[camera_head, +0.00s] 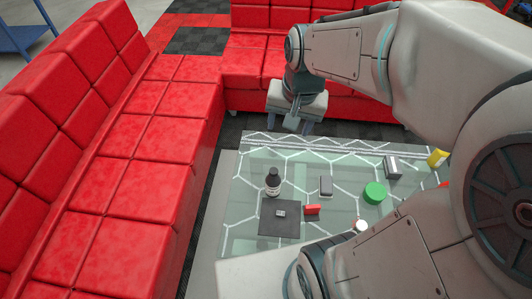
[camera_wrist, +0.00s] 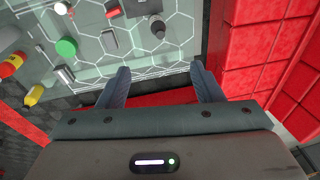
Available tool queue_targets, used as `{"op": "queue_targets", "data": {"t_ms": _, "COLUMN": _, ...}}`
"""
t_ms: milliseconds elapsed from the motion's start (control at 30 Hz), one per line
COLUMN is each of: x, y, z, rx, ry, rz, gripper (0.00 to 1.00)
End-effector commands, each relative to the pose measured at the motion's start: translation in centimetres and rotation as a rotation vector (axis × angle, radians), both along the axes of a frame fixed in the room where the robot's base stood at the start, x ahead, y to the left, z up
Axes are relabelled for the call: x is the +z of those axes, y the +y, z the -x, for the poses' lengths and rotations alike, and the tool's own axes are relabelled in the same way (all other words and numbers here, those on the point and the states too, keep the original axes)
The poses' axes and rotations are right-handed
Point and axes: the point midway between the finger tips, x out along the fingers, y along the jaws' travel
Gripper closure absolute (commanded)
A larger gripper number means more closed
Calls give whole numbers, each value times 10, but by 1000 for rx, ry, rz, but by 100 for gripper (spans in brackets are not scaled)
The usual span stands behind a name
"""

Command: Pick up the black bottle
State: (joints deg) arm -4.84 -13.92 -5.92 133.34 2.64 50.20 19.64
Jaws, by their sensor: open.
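The black bottle (camera_head: 273,182), dark with a pale label, stands upright on the glass table (camera_head: 245,150) at its left side, by the corner of a dark square mat. In the wrist view the bottle (camera_wrist: 157,26) shows near the top, beyond the fingertips and apart from them. My gripper (camera_head: 307,127) hangs near the far edge of the table, beyond the bottle and to its right. In the wrist view my gripper (camera_wrist: 158,73) has its two fingers wide apart with nothing between them.
A dark mat (camera_head: 268,228) carries a small grey item (camera_head: 281,213).

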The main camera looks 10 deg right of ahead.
Motion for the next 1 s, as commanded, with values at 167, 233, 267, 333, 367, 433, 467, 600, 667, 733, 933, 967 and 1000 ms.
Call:
{"op": "queue_targets", "data": {"t_ms": 167, "x": -93, "y": -1, "z": -48, "rx": -234, "ry": 82, "rz": -38, "gripper": 40}}
{"op": "queue_targets", "data": {"t_ms": 233, "x": -125, "y": -1, "z": -66, "rx": -327, "ry": 110, "rz": -44, "gripper": 40}}
{"op": "queue_targets", "data": {"t_ms": 267, "x": -139, "y": 0, "z": -74, "rx": -366, "ry": 119, "rz": -44, "gripper": 40}}
{"op": "queue_targets", "data": {"t_ms": 333, "x": -170, "y": 0, "z": -90, "rx": -454, "ry": 142, "rz": -43, "gripper": 40}}
{"op": "queue_targets", "data": {"t_ms": 367, "x": -183, "y": 0, "z": -96, "rx": -490, "ry": 151, "rz": -42, "gripper": 40}}
{"op": "queue_targets", "data": {"t_ms": 433, "x": -210, "y": 0, "z": -109, "rx": -565, "ry": 167, "rz": -36, "gripper": 40}}
{"op": "queue_targets", "data": {"t_ms": 467, "x": -220, "y": 0, "z": -114, "rx": -594, "ry": 173, "rz": -34, "gripper": 40}}
{"op": "queue_targets", "data": {"t_ms": 600, "x": -254, "y": 0, "z": -130, "rx": -694, "ry": 188, "rz": -20, "gripper": 40}}
{"op": "queue_targets", "data": {"t_ms": 667, "x": -262, "y": 0, "z": -134, "rx": -721, "ry": 192, "rz": -17, "gripper": 40}}
{"op": "queue_targets", "data": {"t_ms": 733, "x": -270, "y": 0, "z": -137, "rx": -741, "ry": 194, "rz": -15, "gripper": 40}}
{"op": "queue_targets", "data": {"t_ms": 933, "x": -301, "y": -1, "z": -137, "rx": -752, "ry": 198, "rz": -11, "gripper": 40}}
{"op": "queue_targets", "data": {"t_ms": 967, "x": -308, "y": -1, "z": -137, "rx": -751, "ry": 199, "rz": -12, "gripper": 40}}
{"op": "queue_targets", "data": {"t_ms": 1000, "x": -316, "y": -1, "z": -137, "rx": -750, "ry": 198, "rz": -11, "gripper": 40}}
